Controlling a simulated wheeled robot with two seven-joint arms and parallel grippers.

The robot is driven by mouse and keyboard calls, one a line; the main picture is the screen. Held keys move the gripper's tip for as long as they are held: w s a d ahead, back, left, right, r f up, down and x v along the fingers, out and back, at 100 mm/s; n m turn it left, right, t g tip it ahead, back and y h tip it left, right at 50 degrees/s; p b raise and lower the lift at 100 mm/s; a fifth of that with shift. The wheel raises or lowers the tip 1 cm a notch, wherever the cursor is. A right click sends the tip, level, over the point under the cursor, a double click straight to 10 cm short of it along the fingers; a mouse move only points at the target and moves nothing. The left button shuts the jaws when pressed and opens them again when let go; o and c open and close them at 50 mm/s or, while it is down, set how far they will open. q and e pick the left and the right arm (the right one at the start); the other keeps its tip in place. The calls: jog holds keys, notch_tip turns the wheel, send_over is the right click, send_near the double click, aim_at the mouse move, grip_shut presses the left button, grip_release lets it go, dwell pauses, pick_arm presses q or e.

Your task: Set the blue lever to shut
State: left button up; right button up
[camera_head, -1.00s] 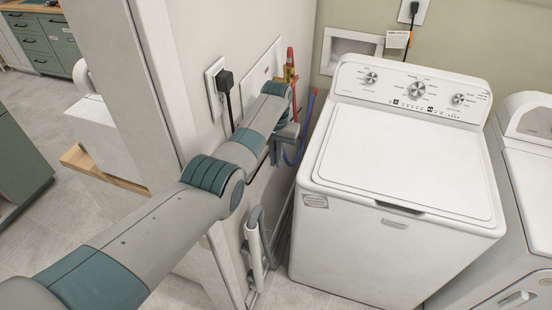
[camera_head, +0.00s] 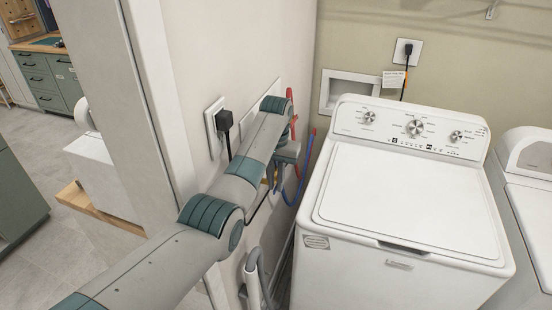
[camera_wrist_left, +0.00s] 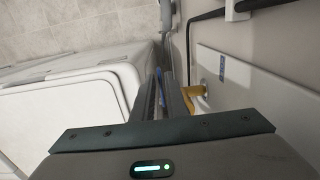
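My left gripper (camera_head: 284,158) is at the side wall, beside the washer's back left corner, with its fingers mostly hidden by the wrist. In the left wrist view my left gripper (camera_wrist_left: 163,82) has its two fingers close together with a narrow gap. A small blue piece (camera_wrist_left: 160,74), perhaps the blue lever, shows at the fingertips; whether it is gripped is unclear. A brass valve (camera_wrist_left: 194,91) stands just right of the fingers. In the head view a red part (camera_head: 294,122) shows beside my wrist; the blue lever cannot be made out. My right gripper is out of view.
A white washer (camera_head: 410,190) stands right of the arm, with another appliance (camera_head: 530,190) further right. A blue hose (camera_head: 306,152) hangs behind my gripper. A black plug (camera_head: 225,121) sits in the side wall outlet, close to my forearm. A grey hose (camera_head: 254,275) hangs below.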

pick_arm(q)
notch_tip(320, 180, up, 4)
jog(key=shift+f+b, duration=0.25)
jog(key=shift+b, duration=0.4)
notch_tip(320, 180, up, 7)
jog(key=p, duration=0.3)
jog(key=shift+f, duration=0.15)
